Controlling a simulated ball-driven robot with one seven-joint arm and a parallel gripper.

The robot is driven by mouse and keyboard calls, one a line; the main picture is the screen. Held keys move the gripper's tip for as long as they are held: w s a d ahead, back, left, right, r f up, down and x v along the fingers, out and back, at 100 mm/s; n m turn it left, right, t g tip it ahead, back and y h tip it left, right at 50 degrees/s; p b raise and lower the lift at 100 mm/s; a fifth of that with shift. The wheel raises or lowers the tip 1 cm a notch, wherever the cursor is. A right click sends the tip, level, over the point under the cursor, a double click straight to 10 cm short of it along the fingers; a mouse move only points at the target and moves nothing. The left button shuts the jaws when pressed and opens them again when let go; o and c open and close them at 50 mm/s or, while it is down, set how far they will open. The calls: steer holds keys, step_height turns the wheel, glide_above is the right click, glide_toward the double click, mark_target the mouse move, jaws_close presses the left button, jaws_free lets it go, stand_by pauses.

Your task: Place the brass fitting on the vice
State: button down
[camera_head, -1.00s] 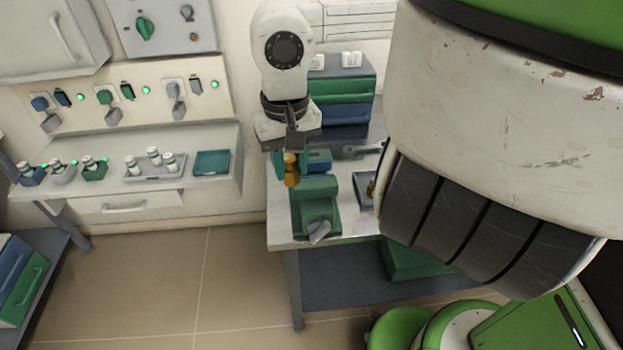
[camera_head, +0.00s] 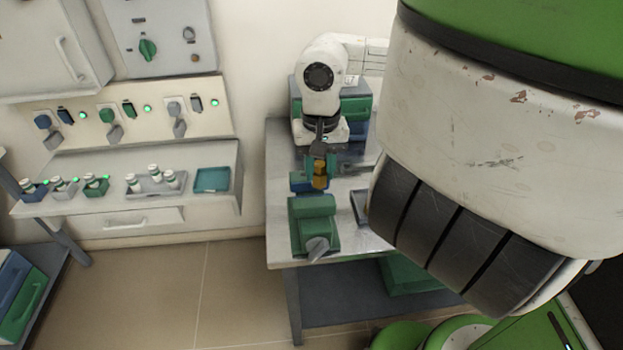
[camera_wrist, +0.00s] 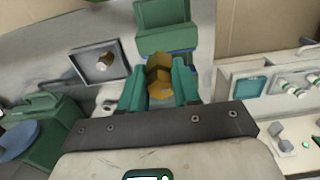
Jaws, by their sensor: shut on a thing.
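The brass fitting (camera_head: 320,176) is held between the teal fingers of my gripper (camera_head: 319,172). In the wrist view the fitting (camera_wrist: 160,78) sits between both fingertips of my gripper (camera_wrist: 160,88). The green vice (camera_head: 314,224) with a grey handle stands near the front left of the workbench (camera_head: 352,241). The fitting appears behind the vice's green body in the head view, near a blue part (camera_head: 302,181). In the wrist view the vice (camera_wrist: 162,25) lies beyond the fitting. I cannot tell the exact height of the fitting or whether it touches anything.
Blue and green drawers (camera_head: 357,106) stand behind. A side shelf (camera_head: 215,209) with vials is at left.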

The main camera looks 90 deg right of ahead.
steer(key=d+f, duration=0.1)
steer(key=f, duration=0.1)
steer(key=w+d+f+p, duration=0.1)
steer(key=d+f, duration=0.1)
steer(key=shift+w+d+f, duration=0.2)
steer(key=shift+f, duration=0.05)
steer(key=f, duration=0.3)
steer(key=shift+d+f, duration=0.1)
steer(key=shift+d, duration=0.1)
steer(key=shift+f, duration=0.25)
steer(key=shift+f, duration=0.2)
steer(key=c, duration=0.8)
jaws_free()
steer(key=shift+r, duration=0.15)
